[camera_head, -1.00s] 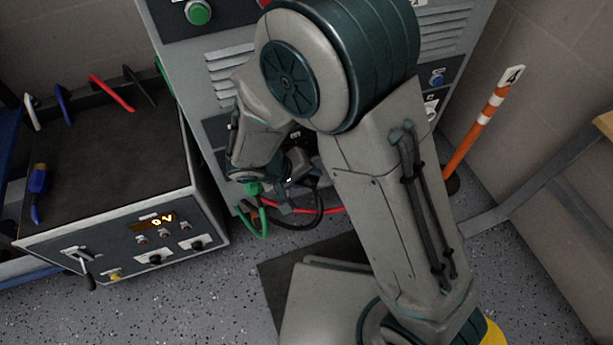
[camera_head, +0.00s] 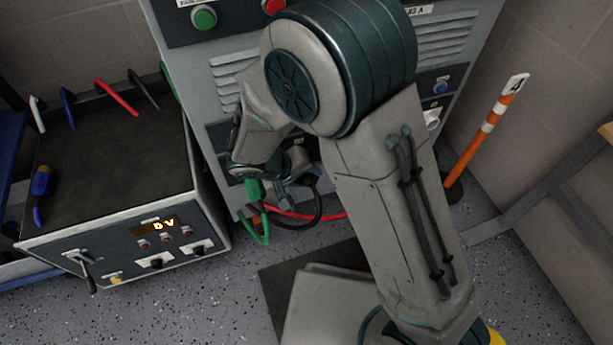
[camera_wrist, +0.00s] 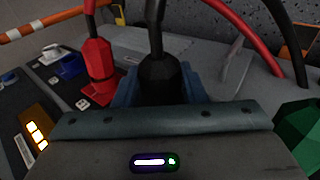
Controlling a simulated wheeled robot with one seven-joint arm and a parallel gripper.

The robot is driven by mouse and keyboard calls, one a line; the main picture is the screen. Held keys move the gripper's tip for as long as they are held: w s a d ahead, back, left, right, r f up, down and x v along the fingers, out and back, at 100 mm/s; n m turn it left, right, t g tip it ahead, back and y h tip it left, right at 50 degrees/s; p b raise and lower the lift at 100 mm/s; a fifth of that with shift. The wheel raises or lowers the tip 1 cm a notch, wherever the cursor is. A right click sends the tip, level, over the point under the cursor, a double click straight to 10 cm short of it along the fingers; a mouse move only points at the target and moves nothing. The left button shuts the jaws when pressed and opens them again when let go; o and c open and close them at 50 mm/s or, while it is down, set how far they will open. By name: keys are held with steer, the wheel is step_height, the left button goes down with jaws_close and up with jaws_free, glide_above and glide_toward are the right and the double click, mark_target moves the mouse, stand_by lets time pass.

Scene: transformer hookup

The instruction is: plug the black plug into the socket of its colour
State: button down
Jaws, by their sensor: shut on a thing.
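The black plug (camera_wrist: 160,80) is between the jaws of my gripper (camera_wrist: 157,92), and its black cable rises from it in the wrist view. My gripper is shut on it. In the head view my gripper (camera_head: 289,183) is low at the front of the grey cabinet (camera_head: 228,92), partly hidden by my arm. The black cable (camera_head: 318,208) hangs in a loop below it. The plug's tip and any black socket are hidden, so I cannot tell whether the plug is seated.
A red plug (camera_wrist: 100,65) stands in the panel beside the black one. A blue socket (camera_wrist: 69,66) and a white socket (camera_wrist: 49,53) lie beyond it. A green plug (camera_head: 254,190) is close on the other side. A power unit (camera_head: 110,160) stands at left, an orange-white post (camera_head: 480,140) at right.

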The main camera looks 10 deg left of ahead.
steer(key=shift+w+a, duration=0.2)
steer(key=shift+w, duration=0.15)
steer(key=c, duration=0.6)
jaws_free()
steer(key=shift+r, duration=0.1)
steer(key=shift+p+v, duration=1.5)
steer(key=shift+v, duration=1.95)
steer(key=p+v, duration=0.5)
steer(key=v, duration=0.8)
steer(key=shift+s+a+r, duration=0.25)
